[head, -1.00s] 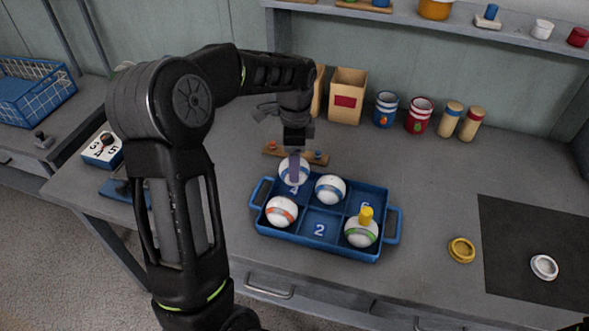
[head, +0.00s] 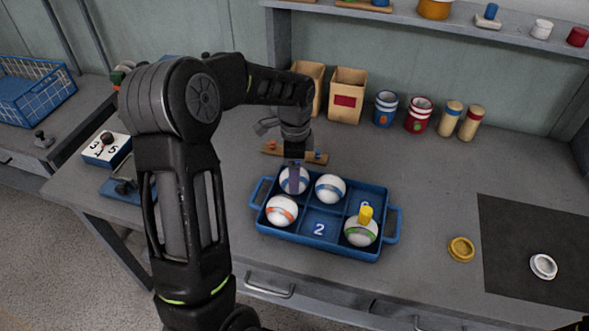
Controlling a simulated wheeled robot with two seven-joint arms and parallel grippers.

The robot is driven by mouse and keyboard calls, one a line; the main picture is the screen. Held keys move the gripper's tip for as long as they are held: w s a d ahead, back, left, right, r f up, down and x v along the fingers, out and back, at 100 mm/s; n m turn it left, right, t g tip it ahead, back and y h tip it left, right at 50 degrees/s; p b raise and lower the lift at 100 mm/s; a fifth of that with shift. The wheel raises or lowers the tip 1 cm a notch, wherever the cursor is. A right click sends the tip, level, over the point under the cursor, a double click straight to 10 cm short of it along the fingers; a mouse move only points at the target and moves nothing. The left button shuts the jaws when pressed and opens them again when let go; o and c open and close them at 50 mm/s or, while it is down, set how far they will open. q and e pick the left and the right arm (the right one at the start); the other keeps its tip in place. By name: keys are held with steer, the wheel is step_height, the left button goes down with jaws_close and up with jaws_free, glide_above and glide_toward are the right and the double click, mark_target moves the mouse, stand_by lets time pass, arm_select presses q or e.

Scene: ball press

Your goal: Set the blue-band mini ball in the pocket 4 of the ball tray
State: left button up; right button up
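The blue tray (head: 384,252) has two rows of pockets. A white ball with a blue band (head: 285,184) is in its back left pocket, where no number shows now. My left gripper (head: 294,188) points down over this ball, one finger across its near side; the other finger is hidden. It appears shut on the ball. Another white ball with a blue band (head: 330,188) sits in the back middle pocket. A ball with an orange band (head: 281,211) is at front left, and one with a green band (head: 361,232) at front right.
A yellow peg-like piece (head: 365,214) shows at the green-band ball. Pocket 2 (head: 319,229) is empty. A wooden strip with knobs (head: 308,157) lies close behind the tray. Boxes (head: 348,97) and cans (head: 385,109) stand farther back. A yellow ring (head: 461,249) lies to the right.

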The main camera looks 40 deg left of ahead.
arm_select(q)
steer(key=shift+o, duration=1)
steer(key=shift+r, duration=0.1)
step_height(320, 180, up, 12)
steer(key=shift+r, duration=0.1)
